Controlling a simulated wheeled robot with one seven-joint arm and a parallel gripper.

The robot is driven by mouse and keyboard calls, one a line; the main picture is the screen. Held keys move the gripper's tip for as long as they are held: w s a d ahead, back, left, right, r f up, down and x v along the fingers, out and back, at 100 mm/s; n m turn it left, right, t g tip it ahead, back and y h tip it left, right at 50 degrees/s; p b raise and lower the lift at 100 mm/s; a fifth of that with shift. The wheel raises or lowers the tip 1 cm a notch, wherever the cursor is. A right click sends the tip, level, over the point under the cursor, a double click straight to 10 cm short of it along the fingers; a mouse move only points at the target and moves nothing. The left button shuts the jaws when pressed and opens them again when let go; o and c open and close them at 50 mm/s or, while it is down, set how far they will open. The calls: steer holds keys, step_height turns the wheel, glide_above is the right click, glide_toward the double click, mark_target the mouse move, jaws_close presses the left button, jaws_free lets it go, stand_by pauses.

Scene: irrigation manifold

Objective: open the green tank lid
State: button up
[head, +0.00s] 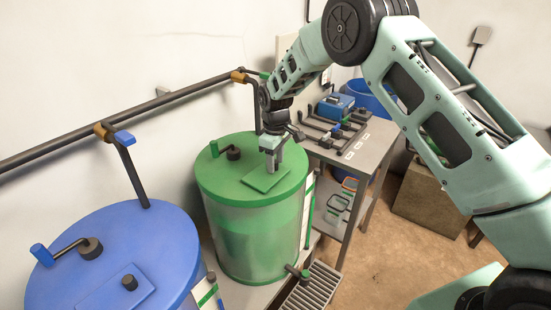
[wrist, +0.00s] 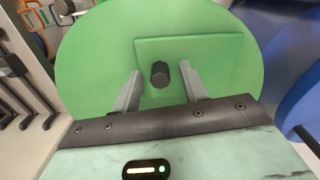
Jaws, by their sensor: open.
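The green tank (head: 255,230) stands in the middle of the head view. Its square green lid (head: 262,181) lies flat and closed on the tank top. It also shows in the wrist view (wrist: 215,50), with a dark round knob (wrist: 160,74) standing on it. My gripper (head: 272,165) points down over the lid. In the wrist view my gripper (wrist: 161,80) is open, with one finger on each side of the knob and a gap between each finger and the knob. The fingers hide the knob in the head view.
A blue tank (head: 110,250) stands at front left. A dark pipe (head: 120,120) with valves runs along the wall. A small crank (head: 233,153) rises from the green tank top behind the lid. A bench (head: 365,155) with tools and a blue box (head: 336,106) stands to the right.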

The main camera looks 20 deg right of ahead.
jaws_close()
